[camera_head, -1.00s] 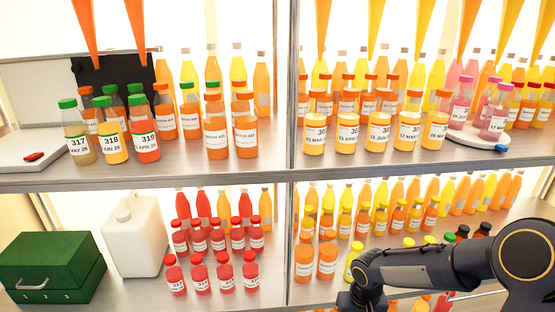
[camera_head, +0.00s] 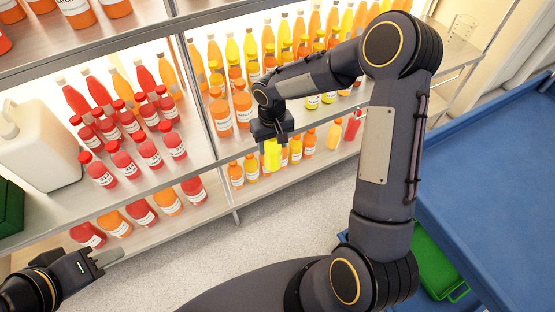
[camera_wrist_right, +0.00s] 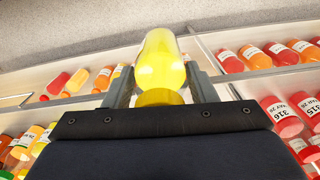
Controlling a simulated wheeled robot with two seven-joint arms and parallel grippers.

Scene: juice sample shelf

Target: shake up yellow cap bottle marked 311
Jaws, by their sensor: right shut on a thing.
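My right gripper (camera_head: 272,138) is shut on a yellow bottle (camera_head: 272,155) and holds it in front of the shelf's edge. In the right wrist view, the bottle (camera_wrist_right: 160,58) sits between the two fingers, with its yellow cap (camera_wrist_right: 160,98) towards the palm and its body pointing away. No label or number can be read on it. My left gripper (camera_head: 105,258) is at the lower left over the floor, apart from the shelf and seemingly empty; its finger gap is unclear.
Red-capped bottles (camera_head: 122,158) crowd the middle shelf on the left, beside a white jug (camera_head: 38,145). Orange bottles (camera_head: 243,105) stand behind my right gripper. More bottles fill the lower shelf. A blue surface (camera_head: 490,190) lies at right, with a green box (camera_head: 438,265) below. Floor (camera_head: 215,245) is clear.

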